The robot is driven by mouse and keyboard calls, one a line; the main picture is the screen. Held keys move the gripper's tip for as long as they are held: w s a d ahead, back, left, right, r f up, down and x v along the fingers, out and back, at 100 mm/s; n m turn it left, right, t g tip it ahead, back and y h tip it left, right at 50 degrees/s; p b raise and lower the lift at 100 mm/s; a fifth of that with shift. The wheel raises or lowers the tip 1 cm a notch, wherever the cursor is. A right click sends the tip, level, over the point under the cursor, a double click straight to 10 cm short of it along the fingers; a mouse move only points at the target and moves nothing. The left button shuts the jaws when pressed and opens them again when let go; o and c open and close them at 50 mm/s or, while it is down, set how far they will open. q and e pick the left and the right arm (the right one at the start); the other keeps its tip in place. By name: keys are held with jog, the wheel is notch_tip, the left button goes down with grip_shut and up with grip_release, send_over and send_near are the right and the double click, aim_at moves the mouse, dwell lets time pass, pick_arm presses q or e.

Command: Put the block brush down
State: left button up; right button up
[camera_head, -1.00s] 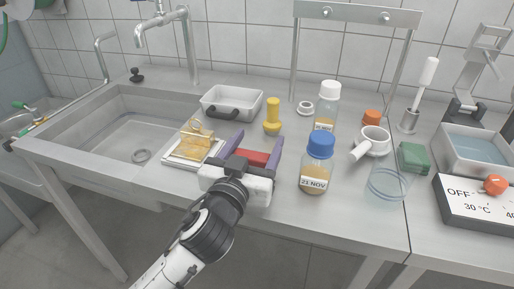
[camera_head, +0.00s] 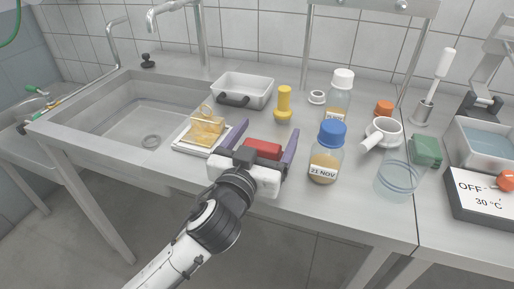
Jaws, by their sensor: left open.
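A red block (camera_head: 263,148), which looks like the block brush, sits low over the counter front between the two purple fingers of my left gripper (camera_head: 268,138). The fingers are spread on either side of it, and the gripper is open. The white gripper body hides the block's near side and underside, so I cannot tell for certain whether it rests fully on the counter. My right gripper is not in view.
A blue-capped bottle (camera_head: 324,155) stands close right of the left gripper. A tray with a yellow item (camera_head: 206,130) lies left.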

pick_arm(q)
jog(key=v, duration=1.1)
jog(key=shift+s+a, duration=0.1)
jog(key=shift+s, duration=0.1)
